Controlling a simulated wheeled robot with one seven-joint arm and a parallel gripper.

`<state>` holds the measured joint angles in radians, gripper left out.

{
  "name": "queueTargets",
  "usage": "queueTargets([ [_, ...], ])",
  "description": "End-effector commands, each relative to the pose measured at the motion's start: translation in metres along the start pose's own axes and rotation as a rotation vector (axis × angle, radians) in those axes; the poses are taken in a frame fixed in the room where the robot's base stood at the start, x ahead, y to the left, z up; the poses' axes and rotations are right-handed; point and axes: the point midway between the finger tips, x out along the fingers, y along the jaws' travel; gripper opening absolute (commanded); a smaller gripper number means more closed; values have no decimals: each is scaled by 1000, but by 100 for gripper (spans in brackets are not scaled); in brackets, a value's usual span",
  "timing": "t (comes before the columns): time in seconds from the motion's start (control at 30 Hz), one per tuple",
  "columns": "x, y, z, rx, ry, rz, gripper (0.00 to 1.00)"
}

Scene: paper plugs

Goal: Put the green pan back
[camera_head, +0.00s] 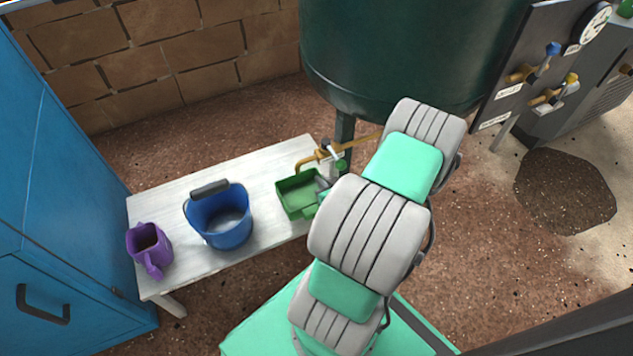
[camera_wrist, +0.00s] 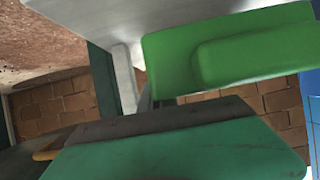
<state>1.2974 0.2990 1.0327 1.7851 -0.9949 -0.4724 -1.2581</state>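The green pan (camera_head: 297,196) sits at the right end of the white bench (camera_head: 185,190), under the brass tap (camera_head: 318,156). My gripper (camera_head: 321,190) is at the pan's right side, mostly hidden behind my own arm. In the wrist view the bright green pan (camera_wrist: 225,50) fills the upper right, very close to the camera. A dark green and grey part of my gripper appears to fill the lower part of that view. The fingertips do not show clearly, so I cannot tell whether they touch or hold the pan.
A blue bucket (camera_head: 222,217) and a purple jug (camera_head: 149,250) stand on the bench to the left. A dark green tank (camera_head: 400,50) stands behind. A blue cabinet (camera_head: 60,200) is at the left. A valve panel (camera_head: 535,70) is at the right, near a dark floor patch (camera_head: 566,190).

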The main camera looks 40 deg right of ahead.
Motion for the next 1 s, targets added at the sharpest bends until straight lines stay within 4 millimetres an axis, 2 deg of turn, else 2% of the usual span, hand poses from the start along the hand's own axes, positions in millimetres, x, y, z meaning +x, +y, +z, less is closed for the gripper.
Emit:
queueTargets([
  [0.03,13,-3,-6,-7,4,-7,0],
  [0.1,26,-2,-12,-4,2,-4,0],
  [0.2,34,-1,-15,0,1,-1,0],
  [0.4,50,0,15,4,-1,0,0],
  [0.77,51,0,17,2,0,0,0],
  [0.8,50,0,16,2,-1,0,8],
  [1.0,50,0,16,2,-1,0,24],
])
